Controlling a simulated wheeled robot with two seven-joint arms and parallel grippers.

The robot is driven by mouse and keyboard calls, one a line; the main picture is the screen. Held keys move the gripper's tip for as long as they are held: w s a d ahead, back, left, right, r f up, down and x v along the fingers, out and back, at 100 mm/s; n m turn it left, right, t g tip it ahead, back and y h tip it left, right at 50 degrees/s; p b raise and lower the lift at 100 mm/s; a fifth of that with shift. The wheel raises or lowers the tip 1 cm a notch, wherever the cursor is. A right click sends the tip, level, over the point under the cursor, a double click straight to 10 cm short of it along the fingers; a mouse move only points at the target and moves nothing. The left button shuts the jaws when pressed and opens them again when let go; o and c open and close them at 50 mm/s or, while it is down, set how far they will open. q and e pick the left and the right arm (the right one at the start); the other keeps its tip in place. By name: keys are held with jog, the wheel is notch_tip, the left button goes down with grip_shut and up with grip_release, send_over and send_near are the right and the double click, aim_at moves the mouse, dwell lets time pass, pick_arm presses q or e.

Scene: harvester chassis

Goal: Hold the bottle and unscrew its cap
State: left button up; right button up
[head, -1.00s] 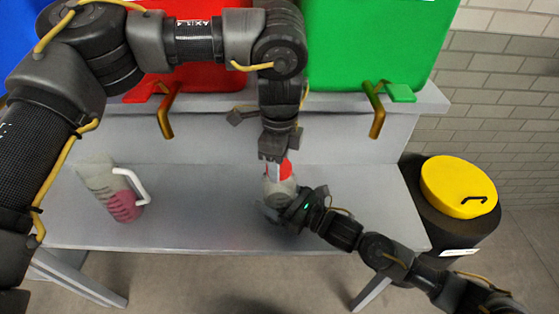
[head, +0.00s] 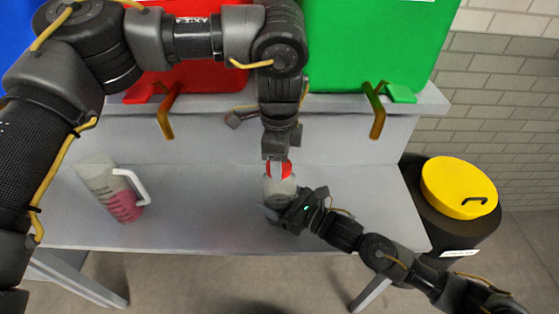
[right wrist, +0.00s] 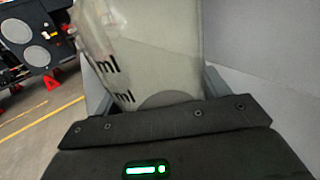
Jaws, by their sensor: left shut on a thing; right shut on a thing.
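The bottle (head: 279,190) has a pale, greyish body and stands on the grey bench near its front right. Its red cap (head: 286,170) is at the top. My left gripper (head: 279,166) points down from above, with its fingers shut on the red cap. My right gripper (head: 280,207) comes in from the lower right and is shut on the bottle body. In the right wrist view the translucent bottle body (right wrist: 155,50) with dark "ml" marks fills the space between the fingers. The cap is outside that view.
A pitcher (head: 112,188) with pink contents and a white handle stands on the left of the grey bench (head: 200,225). Red (head: 205,85) and green (head: 375,45) containers stand on the shelf behind. A black bin with a yellow lid (head: 458,187) is at the right.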

pick_arm(q)
jog(key=shift+r, duration=0.85)
jog(key=shift+r, duration=2.05)
pick_arm(e)
jog(key=o, duration=2)
jog(key=shift+c, duration=0.2)
pick_arm(q)
notch_tip(320, 180, down, 3)
jog(key=b, duration=0.3)
pick_arm(e)
send_over(310, 232)
jog(key=shift+f, duration=0.15)
pick_arm(q)
jog(key=shift+f, duration=0.15)
pick_arm(e)
jog(key=shift+s+d, duration=0.35)
jog(key=shift+d, duration=0.15)
